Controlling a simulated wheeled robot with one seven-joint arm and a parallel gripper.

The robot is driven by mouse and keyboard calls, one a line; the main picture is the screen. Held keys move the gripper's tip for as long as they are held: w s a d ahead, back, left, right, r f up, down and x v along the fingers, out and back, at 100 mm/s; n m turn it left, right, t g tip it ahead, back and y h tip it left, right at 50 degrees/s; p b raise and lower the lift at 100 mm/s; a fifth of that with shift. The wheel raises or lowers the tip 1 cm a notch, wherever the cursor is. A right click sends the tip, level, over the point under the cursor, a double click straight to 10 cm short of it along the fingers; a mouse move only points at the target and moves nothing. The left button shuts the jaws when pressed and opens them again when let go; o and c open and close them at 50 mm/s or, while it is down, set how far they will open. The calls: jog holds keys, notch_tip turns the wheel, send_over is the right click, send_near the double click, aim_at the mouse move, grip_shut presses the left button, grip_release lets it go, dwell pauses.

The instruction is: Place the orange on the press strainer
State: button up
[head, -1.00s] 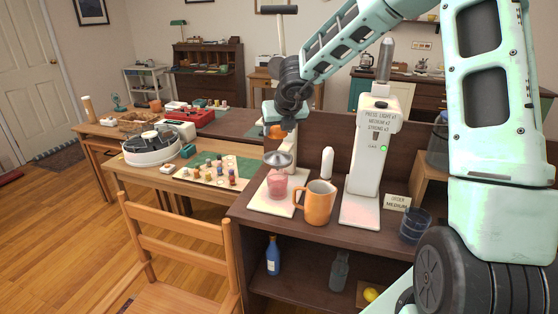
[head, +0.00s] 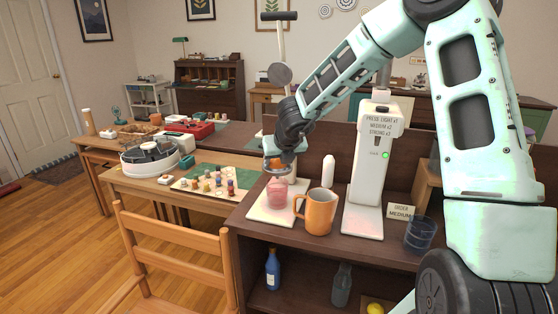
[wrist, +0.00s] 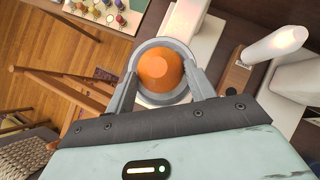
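The orange (wrist: 161,76) is between the two fingers of my gripper (wrist: 162,82) in the wrist view, with the fingers close against its sides. The round grey rim of the press strainer (wrist: 149,48) shows around it. In the head view the orange (head: 275,162) is low at the strainer (head: 277,172), partly covered by my gripper (head: 281,160). Whether its underside touches the strainer is hidden. A glass of pink liquid (head: 277,193) stands below the strainer. The press's round plate (head: 280,74) and top handle (head: 279,16) are raised above.
An orange jug (head: 319,212) stands just right of the pink glass. A white bottle (head: 328,169), the white press machine (head: 371,165), an order card (head: 401,211) and a blue glass (head: 419,235) are farther right. A wooden chair (head: 172,245) stands in front at the left.

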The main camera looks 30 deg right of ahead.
jog(key=o, duration=0.4)
jog(key=shift+o, duration=0.2)
jog(key=shift+r+p, duration=0.2)
jog(key=shift+p, duration=0.1)
jog(key=p+v, duration=0.4)
jog(key=v, duration=0.8)
jog(key=s+a+n+y, duration=0.3)
jog(key=s+a+n, duration=0.1)
jog(key=a+n, duration=0.75)
jog(key=s+a+n+y, duration=0.3)
jog(key=s+a+n, duration=0.1)
jog(key=a+n, duration=0.8)
jog(key=s+a+f+n+g, duration=0.2)
jog(key=s+a+n+g, duration=0.1)
jog(key=s+n, duration=0.4)
jog(key=s+a+f+n+g, duration=0.1)
jog(key=s+a+n+g, duration=0.1)
jog(key=s+a+n, duration=0.35)
jog(key=s+d+f+n+g+h, duration=0.1)
jog(key=s+d+n, duration=0.4)
jog(key=s+n, duration=0.5)
jog(key=shift+s+d+f+n+g+h, duration=0.2)
jog(key=shift+d+f+n+g+h, duration=0.15)
jog(key=shift+n+g+h, duration=0.5)
